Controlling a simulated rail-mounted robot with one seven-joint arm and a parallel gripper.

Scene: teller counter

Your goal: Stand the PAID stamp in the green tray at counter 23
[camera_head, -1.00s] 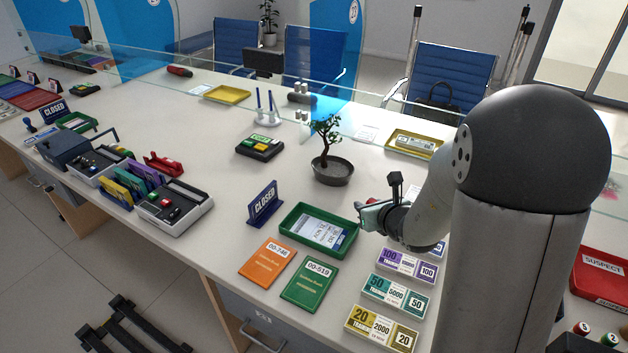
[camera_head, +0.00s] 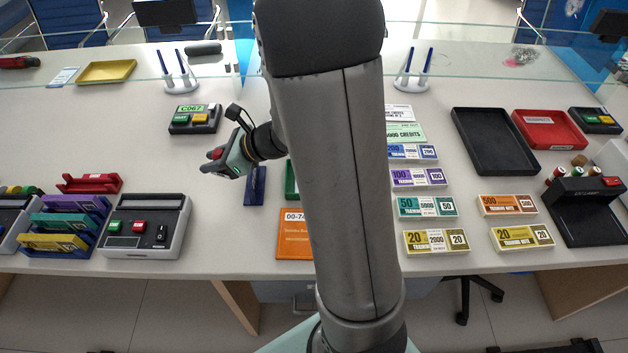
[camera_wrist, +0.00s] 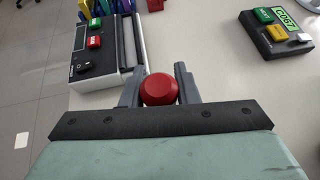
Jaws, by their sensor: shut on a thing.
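My gripper (camera_head: 218,162) is shut on a red-knobbed object, which looks like a stamp (camera_head: 215,154). Its round red top shows between the two fingers in the wrist view (camera_wrist: 160,90); its lower part and any PAID label are hidden. The gripper is held above the counter, left of my arm, near the blue CLOSED sign (camera_head: 256,186). A green tray (camera_head: 290,180) lies to the right of that sign, and only its left edge shows past my arm. No counter number 23 is legible.
A grey desk machine (camera_head: 147,225) and colored racks (camera_head: 65,222) stand at the left. The C067 box (camera_head: 195,118) is behind the gripper. An orange book (camera_head: 294,235) lies in front of the tray. Note bundles (camera_head: 430,207) and a black tray (camera_head: 492,140) are at right.

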